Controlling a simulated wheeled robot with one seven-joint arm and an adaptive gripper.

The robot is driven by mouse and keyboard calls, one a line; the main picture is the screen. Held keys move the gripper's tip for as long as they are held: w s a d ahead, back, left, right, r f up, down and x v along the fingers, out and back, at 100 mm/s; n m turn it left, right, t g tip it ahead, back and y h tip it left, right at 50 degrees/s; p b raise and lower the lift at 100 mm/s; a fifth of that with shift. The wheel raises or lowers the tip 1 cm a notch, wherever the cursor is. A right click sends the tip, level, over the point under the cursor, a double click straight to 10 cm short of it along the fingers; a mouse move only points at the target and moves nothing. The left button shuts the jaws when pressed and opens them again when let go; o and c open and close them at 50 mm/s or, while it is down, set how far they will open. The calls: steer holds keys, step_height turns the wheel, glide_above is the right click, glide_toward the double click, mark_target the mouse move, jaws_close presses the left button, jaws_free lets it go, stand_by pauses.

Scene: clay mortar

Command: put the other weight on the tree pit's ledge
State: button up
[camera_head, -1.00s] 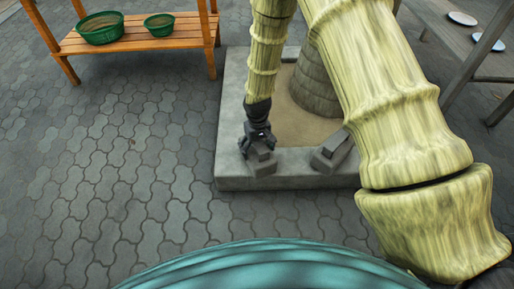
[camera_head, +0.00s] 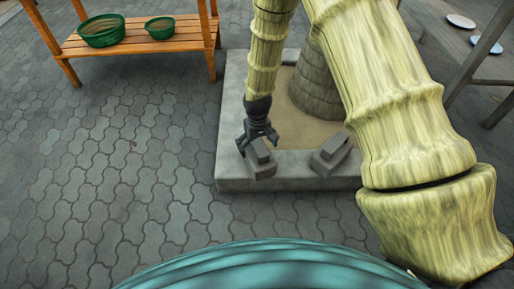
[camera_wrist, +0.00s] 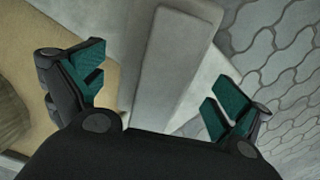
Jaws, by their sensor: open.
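Two grey block-shaped weights rest on the pale stone ledge (camera_head: 290,172) of the tree pit. The left weight (camera_head: 260,158) lies on the front ledge near its left corner. The right weight (camera_head: 330,156) lies farther along the same ledge, beside the trunk. My gripper (camera_head: 257,143) is just above the left weight. In the wrist view my gripper (camera_wrist: 158,92) has its green-padded fingers wide apart, with that weight (camera_wrist: 170,62) between them and clear of both pads. The weight's near end is hidden by the gripper's body.
A tree trunk (camera_head: 316,85) stands in the sandy pit (camera_head: 285,116) behind the weights. A wooden bench (camera_head: 135,42) holds two green bowls at the back left. A grey table (camera_head: 462,35) with plates is at the right. Paving in front is clear.

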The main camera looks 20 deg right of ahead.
step_height(320, 180, up, 9)
steer(key=p, duration=0.4)
steer(key=shift+r, duration=0.1)
steer(key=s+f, duration=1.2)
steer(key=s, duration=0.3)
steer(key=s+d+f, duration=0.1)
steer(key=s+f, duration=0.1)
steer(key=s, duration=0.8)
steer(key=s+d+f+m, duration=0.1)
steer(key=s+d, duration=0.1)
steer(key=s, duration=0.9)
steer(key=shift+s+d+f+m, duration=0.15)
steer(key=shift+s+f+m, duration=0.05)
steer(key=shift+f+m, duration=0.15)
step_height(320, 180, up, 40)
steer(key=p, duration=4)
steer(key=shift+f, duration=0.1)
